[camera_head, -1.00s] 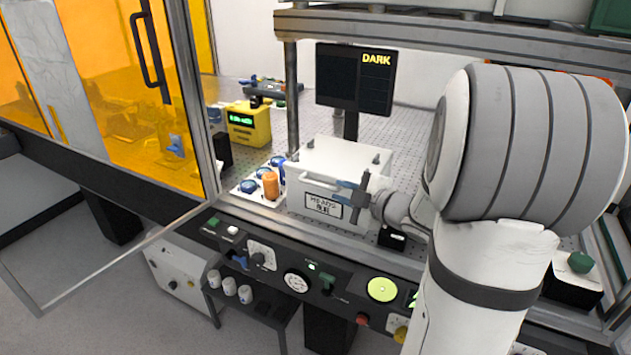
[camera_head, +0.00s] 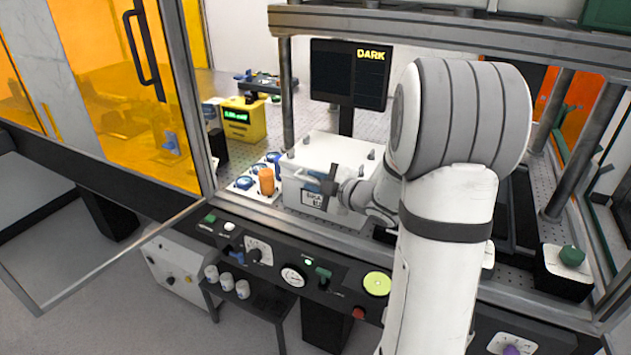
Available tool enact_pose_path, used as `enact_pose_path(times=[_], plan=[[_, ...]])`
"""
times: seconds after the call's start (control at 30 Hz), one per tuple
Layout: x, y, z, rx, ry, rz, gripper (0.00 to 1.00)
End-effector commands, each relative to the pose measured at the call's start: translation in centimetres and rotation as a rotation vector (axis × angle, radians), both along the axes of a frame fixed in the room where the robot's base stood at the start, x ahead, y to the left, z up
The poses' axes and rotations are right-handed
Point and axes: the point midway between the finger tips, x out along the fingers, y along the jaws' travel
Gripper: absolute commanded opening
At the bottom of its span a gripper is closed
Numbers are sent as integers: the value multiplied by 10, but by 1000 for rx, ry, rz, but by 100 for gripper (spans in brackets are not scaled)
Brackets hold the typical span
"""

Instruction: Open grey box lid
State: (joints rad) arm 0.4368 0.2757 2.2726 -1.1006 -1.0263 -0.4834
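The light grey box (camera_head: 325,150) stands on the perforated optical table behind the control panel. Its lid looks closed, with small dark fittings at the corners of its top. A label (camera_head: 312,198) on its front is partly covered. My gripper (camera_head: 318,182) is at the box's front face, near a bar-like handle (camera_head: 297,176), with a blue part showing at its tip. Whether its fingers are apart or closed on the handle is too small to tell. My arm hides the right side of the box.
A white tray (camera_head: 243,192) with blue-capped items and an orange cylinder (camera_head: 266,181) sits close left of the box. A monitor reading DARK (camera_head: 348,75) stands behind. A control panel (camera_head: 270,256) runs along the front. A metal post (camera_head: 288,95) and overhead beam frame the opening.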

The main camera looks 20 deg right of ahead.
Motion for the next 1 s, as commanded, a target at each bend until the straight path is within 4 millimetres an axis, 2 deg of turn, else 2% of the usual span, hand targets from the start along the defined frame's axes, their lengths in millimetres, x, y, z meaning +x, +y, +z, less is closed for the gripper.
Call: enact_pose_path(times=[0.07, 0.3, 0.77, 1.0], plan=[[0, 0, 0, 0, 0, 0, 19], [0, 0, 0, 0, 0, 0, 0], [0, 0, 1, 1, 2, 0, 0], [2, 14, 17, 33, 31, 27, 0]])
